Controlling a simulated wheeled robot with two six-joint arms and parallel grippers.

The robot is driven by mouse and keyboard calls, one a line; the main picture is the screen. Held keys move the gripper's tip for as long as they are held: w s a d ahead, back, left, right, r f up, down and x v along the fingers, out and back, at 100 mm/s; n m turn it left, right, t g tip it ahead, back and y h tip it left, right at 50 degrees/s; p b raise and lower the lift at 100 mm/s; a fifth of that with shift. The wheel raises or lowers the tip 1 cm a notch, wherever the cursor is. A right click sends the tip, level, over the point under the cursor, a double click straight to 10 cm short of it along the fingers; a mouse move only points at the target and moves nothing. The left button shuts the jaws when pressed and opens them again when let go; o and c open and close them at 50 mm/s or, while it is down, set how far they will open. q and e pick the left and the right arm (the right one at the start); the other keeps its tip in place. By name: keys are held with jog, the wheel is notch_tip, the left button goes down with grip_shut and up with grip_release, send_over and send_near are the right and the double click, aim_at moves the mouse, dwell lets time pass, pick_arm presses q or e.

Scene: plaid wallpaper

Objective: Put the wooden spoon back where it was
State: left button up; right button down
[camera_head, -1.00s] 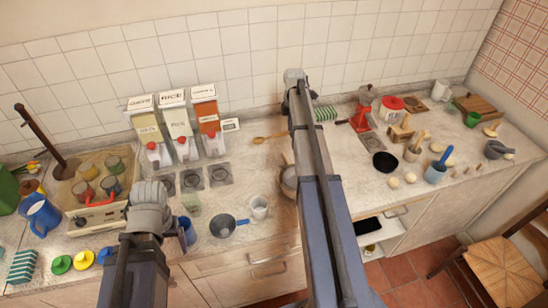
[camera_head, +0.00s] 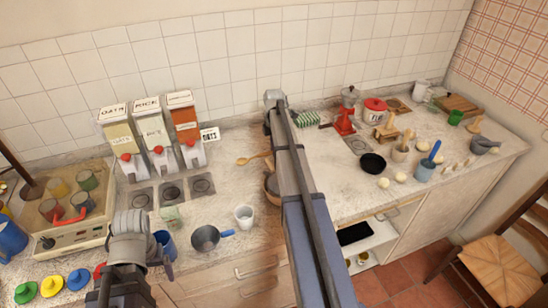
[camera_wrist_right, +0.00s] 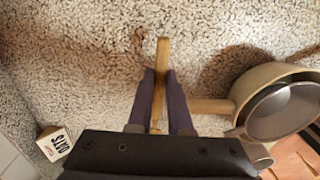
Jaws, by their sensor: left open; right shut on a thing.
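The wooden spoon (camera_head: 252,158) shows in the head view at mid counter, its bowl to the left and its handle running behind my right arm. In the right wrist view, the two dark fingers of my right gripper (camera_wrist_right: 160,88) are shut on the spoon's handle (camera_wrist_right: 162,55). The housing hides the spoon's bowl there. I cannot tell whether the spoon touches the counter. My right gripper is hidden behind my arm in the head view. My left gripper (camera_head: 130,224) is at lower left, open, near a blue cup; its fingers are hard to make out.
A pan with a long handle (camera_wrist_right: 212,106) lies close beside the right gripper. A white cup (camera_head: 244,216) and dark saucepan (camera_head: 205,238) are near the front edge. A black bowl (camera_head: 373,163) is further right.

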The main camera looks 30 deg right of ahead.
jog(key=shift+f+b, duration=0.9)
jog(key=shift+f, duration=0.5)
jog(key=shift+f, duration=0.15)
jog(key=c, duration=0.8)
grip_release()
jog(key=shift+c, duration=0.2)
notch_tip(320, 180, up, 12)
jog(key=p, duration=1.2)
jog(key=shift+r, duration=0.25)
